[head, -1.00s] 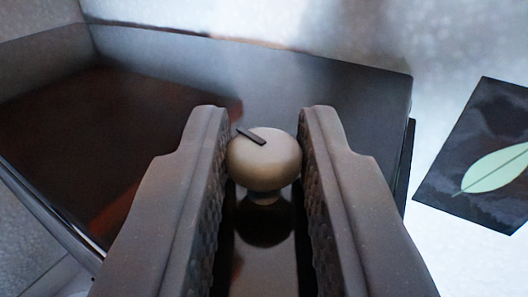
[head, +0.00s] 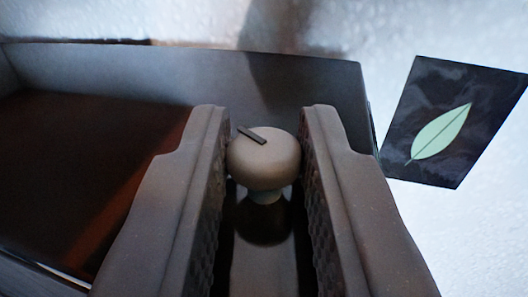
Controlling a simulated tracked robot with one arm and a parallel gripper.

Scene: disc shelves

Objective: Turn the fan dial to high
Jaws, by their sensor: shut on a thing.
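The fan dial is a round beige knob (head: 264,160) with a short dark pointer mark on top, on a stem above a dark glossy surface. The mark points toward the upper left in the picture. My gripper (head: 265,150) is shut on the knob, with one ribbed finger against its left side and one against its right. Any scale or labels around the dial are not visible.
A dark open box or shelf (head: 300,85) with a reddish-brown inside stands behind and to the left. A black card with a pale green leaf (head: 435,125) is at the right against a pale, bright surface.

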